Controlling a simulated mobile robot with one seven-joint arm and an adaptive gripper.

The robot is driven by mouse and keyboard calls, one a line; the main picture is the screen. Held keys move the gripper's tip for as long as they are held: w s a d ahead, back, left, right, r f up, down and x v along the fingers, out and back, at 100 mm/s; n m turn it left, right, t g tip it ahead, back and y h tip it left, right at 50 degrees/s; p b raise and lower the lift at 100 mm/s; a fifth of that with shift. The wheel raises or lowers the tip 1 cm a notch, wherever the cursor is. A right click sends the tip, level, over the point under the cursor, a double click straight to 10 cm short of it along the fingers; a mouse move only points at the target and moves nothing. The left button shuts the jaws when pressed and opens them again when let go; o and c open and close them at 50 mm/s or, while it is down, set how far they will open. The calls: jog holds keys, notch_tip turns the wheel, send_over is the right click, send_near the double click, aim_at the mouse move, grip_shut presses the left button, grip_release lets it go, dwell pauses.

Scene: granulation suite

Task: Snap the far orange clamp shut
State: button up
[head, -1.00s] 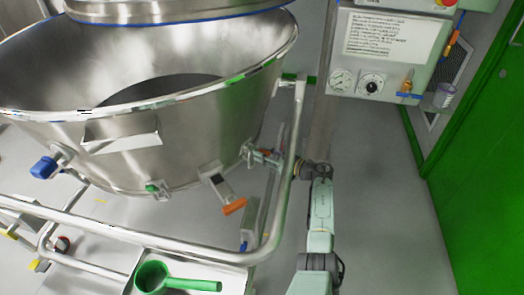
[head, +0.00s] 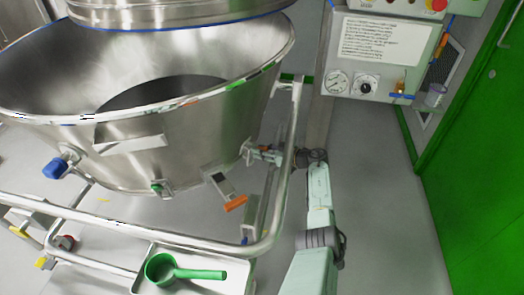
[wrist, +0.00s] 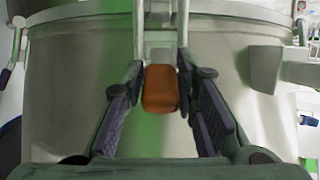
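The far orange clamp has an orange handle (wrist: 160,88) on a pale metal bracket on the steel bowl's wall. In the wrist view the handle is upright in the middle, between the fingers. My gripper (wrist: 160,75) is open, one finger on each side of the handle, and I see no firm grip on it. In the head view my gripper (head: 262,153) is at the bowl's right side, where it mostly hides the far clamp. A nearer orange clamp (head: 235,203) hangs lower on the bowl, with its handle sticking outward.
The steel bowl (head: 200,135) fills the left. A tubular rail (head: 284,190) runs around it, close to my arm. A tray (head: 205,284) holds a green scoop (head: 160,268). A control panel (head: 380,50) stands behind. Floor at right (head: 385,210) is clear.

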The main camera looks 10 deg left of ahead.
jog(key=o, duration=0.4)
jog(key=v, duration=1.2)
